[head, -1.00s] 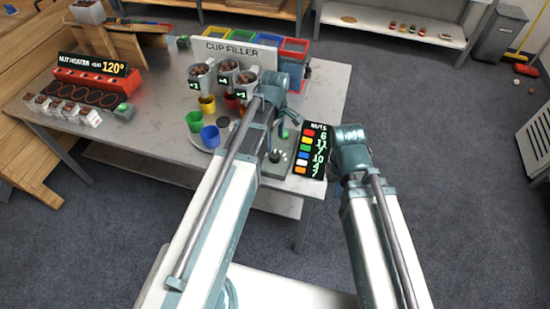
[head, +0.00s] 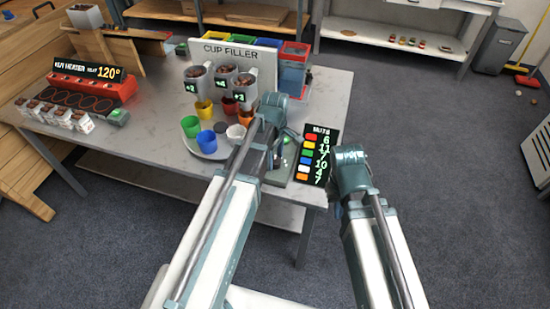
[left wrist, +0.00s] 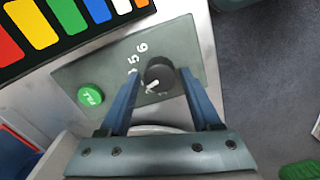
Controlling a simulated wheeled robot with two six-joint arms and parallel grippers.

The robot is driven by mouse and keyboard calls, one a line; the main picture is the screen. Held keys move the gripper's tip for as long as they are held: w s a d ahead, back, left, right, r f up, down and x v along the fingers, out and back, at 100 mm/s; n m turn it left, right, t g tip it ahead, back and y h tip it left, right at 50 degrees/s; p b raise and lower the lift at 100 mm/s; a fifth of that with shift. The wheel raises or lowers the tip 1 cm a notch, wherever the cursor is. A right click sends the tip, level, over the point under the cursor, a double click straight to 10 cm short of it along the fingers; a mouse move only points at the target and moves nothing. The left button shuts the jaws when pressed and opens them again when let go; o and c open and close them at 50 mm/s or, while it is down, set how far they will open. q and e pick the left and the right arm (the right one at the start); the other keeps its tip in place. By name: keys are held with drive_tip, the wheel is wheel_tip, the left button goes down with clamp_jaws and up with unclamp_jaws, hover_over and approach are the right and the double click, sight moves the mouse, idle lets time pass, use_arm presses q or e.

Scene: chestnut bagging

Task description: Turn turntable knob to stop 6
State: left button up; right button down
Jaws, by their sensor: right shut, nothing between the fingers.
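The dark round knob (left wrist: 160,75) sits on a grey-green control box (left wrist: 75,70) in the left wrist view. Its white pointer faces lower left, away from the printed 5 and 6 at its upper left. Other marks are partly hidden by a finger. My left gripper (left wrist: 160,76) is open, with one blue finger on each side of the knob; contact is unclear. In the head view my left arm hides the knob. The turntable (head: 208,154) carries green, blue, white, yellow, red and orange cups. My right gripper (head: 336,207) is mostly hidden by its arm.
A green button (left wrist: 90,96) is on the box, left of the knob. The nuts board (head: 320,157) stands close beside the box. The cup filler (head: 240,52) is behind the turntable, and the nut heater (head: 90,85) is at left.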

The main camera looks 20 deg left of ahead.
use_arm(q)
clamp_jaws()
drive_tip(key=shift+m, duration=0.3)
drive_tip(key=m, duration=0.3)
drive_tip(key=shift+m, duration=0.3)
drive_tip(key=m, duration=0.4)
drive_tip(key=shift+m, duration=0.3)
drive_tip(key=m, duration=0.8)
drive_tip(key=shift+m, duration=0.6)
